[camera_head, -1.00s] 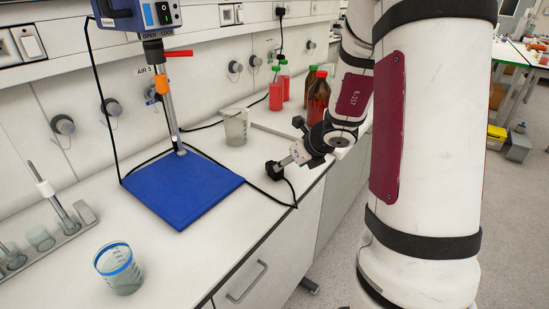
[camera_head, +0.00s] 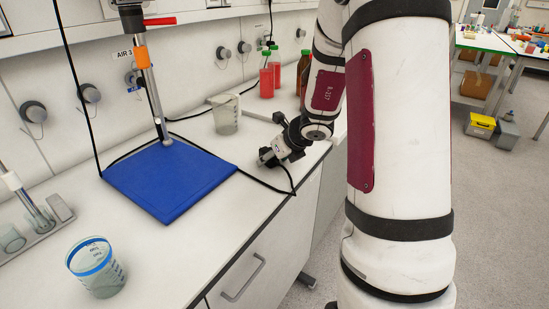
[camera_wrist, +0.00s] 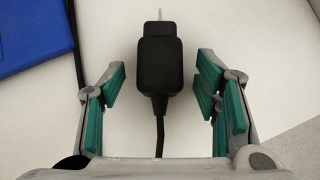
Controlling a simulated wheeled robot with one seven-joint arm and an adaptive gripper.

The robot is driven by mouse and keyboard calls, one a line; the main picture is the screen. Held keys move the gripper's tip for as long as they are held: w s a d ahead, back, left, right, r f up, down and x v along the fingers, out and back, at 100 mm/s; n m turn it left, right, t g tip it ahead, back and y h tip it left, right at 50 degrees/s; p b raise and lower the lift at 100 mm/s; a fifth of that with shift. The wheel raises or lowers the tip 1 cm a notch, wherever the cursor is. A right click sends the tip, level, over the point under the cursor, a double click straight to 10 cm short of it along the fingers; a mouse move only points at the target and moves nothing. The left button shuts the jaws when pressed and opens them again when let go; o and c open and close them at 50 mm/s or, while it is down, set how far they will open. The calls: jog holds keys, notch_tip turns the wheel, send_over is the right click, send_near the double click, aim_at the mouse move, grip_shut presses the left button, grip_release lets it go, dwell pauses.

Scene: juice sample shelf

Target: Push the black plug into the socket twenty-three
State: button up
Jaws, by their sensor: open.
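The black plug (camera_wrist: 160,62) lies on the white bench in the wrist view, its metal prongs pointing to the top of the picture and its cable running down. I cannot make out socket twenty-three in either current view.
A clear beaker (camera_head: 226,115) stands behind, with red bottles (camera_head: 266,80) further back. A blue-rimmed beaker (camera_head: 97,268) stands at the front left. The bench's front edge is close.

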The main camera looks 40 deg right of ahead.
aim_at(266, 148)
grip_shut()
notch_tip(266, 148, up, 5)
jog(key=p, duration=0.5)
jog(key=shift+r, duration=0.1)
dwell(0.3)
jog(key=a+r+n+y+p, duration=0.1)
jog(key=a+r+n, duration=0.15)
jog(key=a, duration=0.85)
jog(key=a+r+n+y, duration=0.1)
jog(key=a+r, duration=0.3)
jog(key=a, duration=0.7)
jog(key=s+r+m+h+p, duration=0.2)
jog(key=s+r+p, duration=0.3)
jog(key=r+p, duration=0.7)
jog(key=m+p, duration=0.1)
jog(key=p, duration=0.4)
jog(key=shift+r, duration=0.15)
